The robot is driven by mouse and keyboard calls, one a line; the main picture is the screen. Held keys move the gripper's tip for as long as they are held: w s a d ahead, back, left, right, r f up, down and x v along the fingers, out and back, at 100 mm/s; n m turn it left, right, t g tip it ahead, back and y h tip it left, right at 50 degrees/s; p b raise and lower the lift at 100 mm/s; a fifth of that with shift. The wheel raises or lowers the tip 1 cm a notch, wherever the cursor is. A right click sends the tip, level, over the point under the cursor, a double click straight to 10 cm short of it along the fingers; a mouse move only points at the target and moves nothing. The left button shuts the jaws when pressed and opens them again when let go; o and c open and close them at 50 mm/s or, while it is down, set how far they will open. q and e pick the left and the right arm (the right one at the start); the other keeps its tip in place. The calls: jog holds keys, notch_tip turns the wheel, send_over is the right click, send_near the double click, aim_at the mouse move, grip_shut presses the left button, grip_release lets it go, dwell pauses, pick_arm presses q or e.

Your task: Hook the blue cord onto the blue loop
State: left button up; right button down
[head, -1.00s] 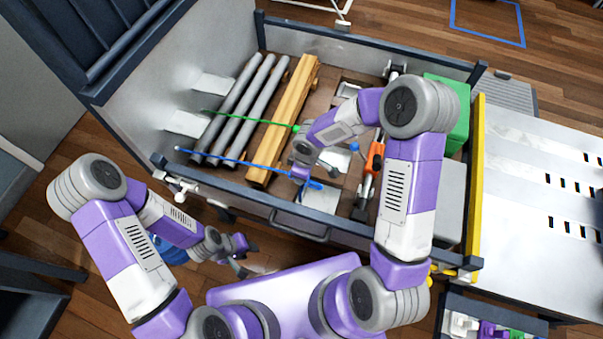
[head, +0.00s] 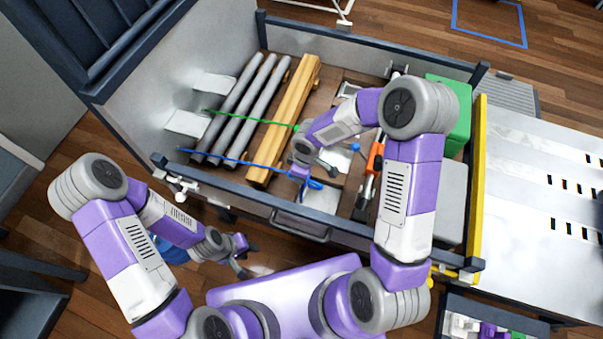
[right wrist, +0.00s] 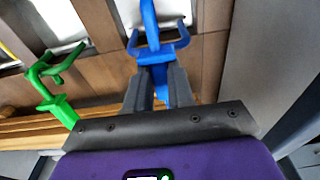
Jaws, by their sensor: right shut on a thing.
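The blue cord (head: 230,158) runs from the cart's left side across the grey pipes and wooden beams to my right gripper (head: 311,181). My right gripper is shut on the cord's blue hook end (head: 317,184). In the right wrist view its fingers (right wrist: 160,88) close below a forked blue piece (right wrist: 152,38). I cannot separate hook from loop there, nor tell whether they are joined. A small round blue piece (head: 355,147) shows to the right; I cannot tell whether it belongs to the blue loop. My left gripper (head: 246,258) is open and empty outside the cart's front wall.
A green cord (head: 240,118) crosses the pipes (head: 235,105) behind the blue one; its green end (right wrist: 55,85) is left in the wrist view. An orange-and-grey tool (head: 375,160), a green box (head: 455,115) and a grey box (head: 452,195) stand right. The cart's front rail (head: 240,200) is close.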

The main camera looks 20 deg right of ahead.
jog(key=shift+w+a, duration=0.6)
jog(key=shift+a, duration=0.3)
jog(key=shift+w+a, duration=0.1)
jog(key=shift+a, duration=0.05)
jog(key=shift+w+a, duration=0.4)
jog(key=shift+a, duration=0.15)
jog(key=c, duration=0.9)
grip_release()
jog(key=r+p, duration=0.1)
jog(key=r, duration=0.1)
jog(key=r+p, duration=0.1)
jog(key=r, duration=0.2)
jog(key=r+p, duration=0.1)
jog(key=r, duration=0.1)
jog(key=shift+s+d+r, duration=0.25)
jog(key=shift+r, duration=0.1)
